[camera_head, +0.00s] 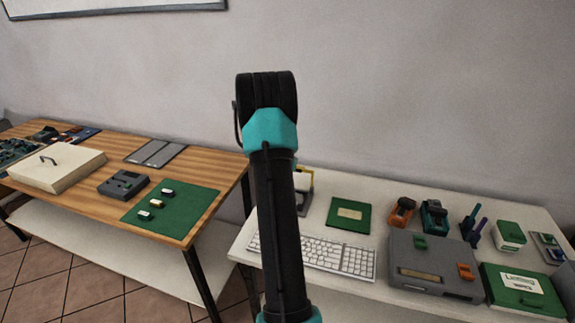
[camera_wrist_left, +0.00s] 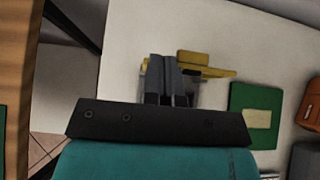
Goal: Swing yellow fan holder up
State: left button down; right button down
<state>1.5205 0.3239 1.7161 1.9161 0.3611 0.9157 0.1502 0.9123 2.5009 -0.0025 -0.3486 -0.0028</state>
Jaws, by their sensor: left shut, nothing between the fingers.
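The yellow fan holder (camera_wrist_left: 212,70) shows in the left wrist view as a yellow bar with a raised block, just beyond and to the right of my fingertips. In the head view only a small yellow edge (camera_head: 304,171) of it shows beside my arm, above the white table; the rest is hidden. My left gripper (camera_wrist_left: 170,68) is shut with nothing between its grey fingers. Its fingertips are close to the holder, and I cannot tell whether they touch it. My right gripper is in neither view.
A white keyboard (camera_head: 340,260) and a green square (camera_head: 348,215) lie near the holder on the white table (camera_head: 375,190). A grey case (camera_head: 432,268) and several small tools stand to the right. A wooden table (camera_head: 215,160) is at the left, across a gap.

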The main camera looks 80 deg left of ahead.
pick_arm(q)
jog(key=f+v, duration=0.1)
jog(key=v, duration=1.2)
jog(key=shift+s+d, duration=0.2)
jog(key=shift+d, duration=0.2)
